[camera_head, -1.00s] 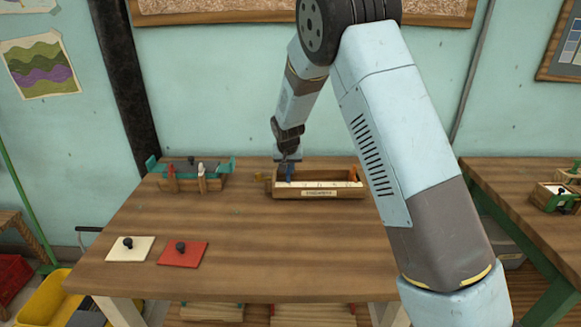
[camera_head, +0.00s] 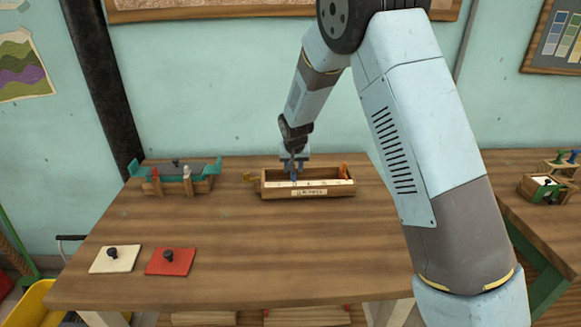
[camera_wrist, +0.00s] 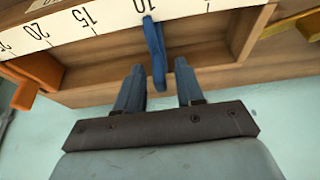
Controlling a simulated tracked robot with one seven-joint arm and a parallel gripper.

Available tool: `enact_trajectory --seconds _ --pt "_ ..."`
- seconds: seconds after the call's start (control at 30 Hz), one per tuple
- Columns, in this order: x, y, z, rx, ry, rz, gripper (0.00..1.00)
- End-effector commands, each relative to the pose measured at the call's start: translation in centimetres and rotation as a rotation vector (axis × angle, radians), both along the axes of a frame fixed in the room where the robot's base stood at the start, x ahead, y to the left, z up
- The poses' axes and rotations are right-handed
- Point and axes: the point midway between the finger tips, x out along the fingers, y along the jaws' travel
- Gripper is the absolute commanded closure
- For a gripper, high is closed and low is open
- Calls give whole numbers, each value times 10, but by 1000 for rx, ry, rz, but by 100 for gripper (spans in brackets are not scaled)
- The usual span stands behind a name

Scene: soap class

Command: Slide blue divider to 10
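The blue divider (camera_wrist: 156,55) stands across the wooden box (camera_head: 330,192), its end at the number 10 on the white scale (camera_wrist: 65,32). The divider also shows in the head view (camera_head: 294,172), left of the box's middle. My gripper (camera_wrist: 160,78) is over the box with its fingers apart, one on each side of the divider. Gaps show between the divider and both fingers. An orange divider (camera_wrist: 38,72) sits farther along the scale, past 20; it shows at the box's right end in the head view (camera_head: 344,171).
A wooden fixture with teal ends (camera_head: 182,176) stands left of the box. A cream plate (camera_head: 115,259) and a red plate (camera_head: 170,262), each with a black knob, lie at the front left of the table (camera_head: 260,250). The middle of the table is clear.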

Motion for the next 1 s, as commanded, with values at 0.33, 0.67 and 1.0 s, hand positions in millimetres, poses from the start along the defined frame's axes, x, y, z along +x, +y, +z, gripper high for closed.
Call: enact_trajectory --seconds 0.33,0.67,1.0 --pt "-2 0 4 0 0 0 62" --pt "-21 -1 51 2 -2 2 62" --pt "-45 -4 105 2 -1 2 62"
